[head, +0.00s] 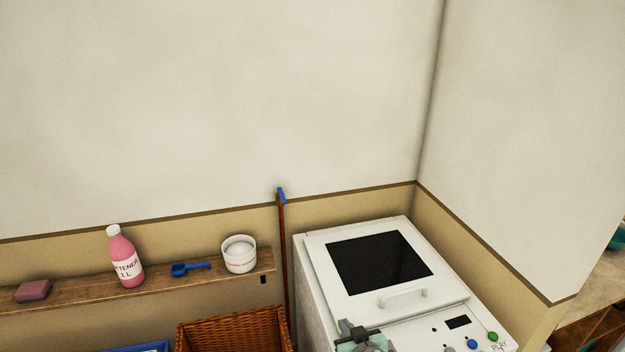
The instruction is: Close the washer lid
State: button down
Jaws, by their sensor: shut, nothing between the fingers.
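The white washer (312,290) stands in the corner at the lower right. Its lid (316,262) has a dark window and a pale handle (402,297) near the front edge. The lid lies down flat over the washer's top, and no gap shows along its edges from here. My gripper (352,331) shows at the bottom edge of the picture, left of the control panel and in front of the lid. It is shut and empty. I cannot tell whether it touches the washer, and the rest of the arm is cut off.
The control panel has a blue button (472,344), a green button (493,336) and a small display (458,322). A wicker basket (235,330) and a blue-topped stick (283,250) stand left of the washer. A shelf (190,277) holds a pink bottle (124,259), scoop, cup and soap.

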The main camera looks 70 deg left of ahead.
notch_tip(320, 180, down, 2)
jog(key=shift+d+f+b, duration=0.1)
jog(key=shift+d+b, duration=0.05)
jog(key=shift+b, duration=0.15)
jog(key=shift+f, duration=0.3)
jog(key=shift+s+d+f, duration=0.1)
jog(key=shift+f, duration=0.05)
notch_tip(320, 180, up, 6)
jog(key=shift+r+p, duration=0.2)
jog(key=shift+p, duration=0.35)
jog(key=w+f+v, duration=0.1)
jog(key=v, duration=0.8)
jog(key=shift+s+d, duration=0.25)
jog(key=shift+d, duration=0.3)
